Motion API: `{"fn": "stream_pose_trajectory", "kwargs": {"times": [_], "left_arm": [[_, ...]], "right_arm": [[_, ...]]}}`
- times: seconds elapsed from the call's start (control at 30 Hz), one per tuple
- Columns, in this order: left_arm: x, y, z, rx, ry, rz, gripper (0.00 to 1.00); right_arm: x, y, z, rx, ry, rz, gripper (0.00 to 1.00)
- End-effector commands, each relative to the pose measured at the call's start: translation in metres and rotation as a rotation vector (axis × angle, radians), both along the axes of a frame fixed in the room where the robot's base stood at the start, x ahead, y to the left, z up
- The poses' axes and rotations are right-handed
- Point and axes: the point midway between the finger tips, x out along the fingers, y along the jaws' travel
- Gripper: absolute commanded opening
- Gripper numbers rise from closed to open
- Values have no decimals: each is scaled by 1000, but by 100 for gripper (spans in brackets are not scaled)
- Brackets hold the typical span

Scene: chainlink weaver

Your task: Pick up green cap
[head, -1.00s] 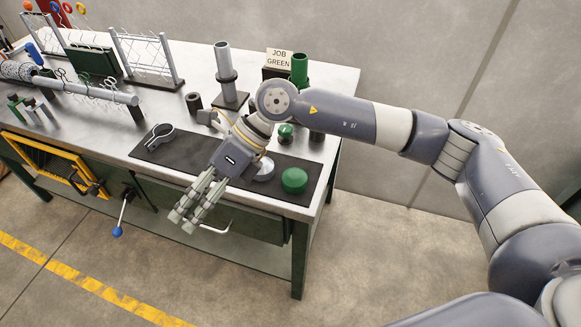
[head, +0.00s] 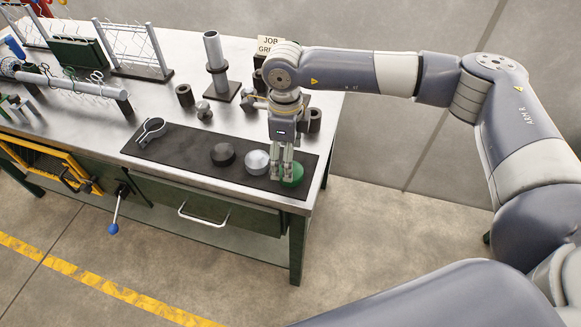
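The green cap (head: 296,176) is a low round disc near the right end of the black mat (head: 188,150) on the bench. My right gripper (head: 281,178) points straight down at the cap, its fingers in front of the cap's left part and hiding some of it. I cannot tell whether the fingers touch the cap, or how far apart they are. My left gripper is not in view.
A silver cap (head: 256,162) lies just left of my fingers, with a black cap (head: 222,154) beyond it. A ring-shaped tool (head: 151,129) lies at the mat's left end. A grey post (head: 214,62) and a job sign (head: 269,44) stand behind.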

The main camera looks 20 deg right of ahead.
Motion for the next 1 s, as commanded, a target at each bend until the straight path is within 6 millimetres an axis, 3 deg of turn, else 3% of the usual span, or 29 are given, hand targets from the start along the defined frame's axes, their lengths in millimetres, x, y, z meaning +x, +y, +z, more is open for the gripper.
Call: {"fn": "stream_pose_trajectory", "kwargs": {"times": [0.1,0.23,0.53,0.73,1.0], "left_arm": [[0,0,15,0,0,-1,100],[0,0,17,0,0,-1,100],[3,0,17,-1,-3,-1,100],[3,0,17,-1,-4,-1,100],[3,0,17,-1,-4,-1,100]], "right_arm": [[-1,-1,-16,-1,5,1,77],[-1,0,-34,0,4,0,77],[0,0,-41,0,1,1,77],[0,0,-41,0,1,1,31],[0,0,-40,1,2,0,29]]}}
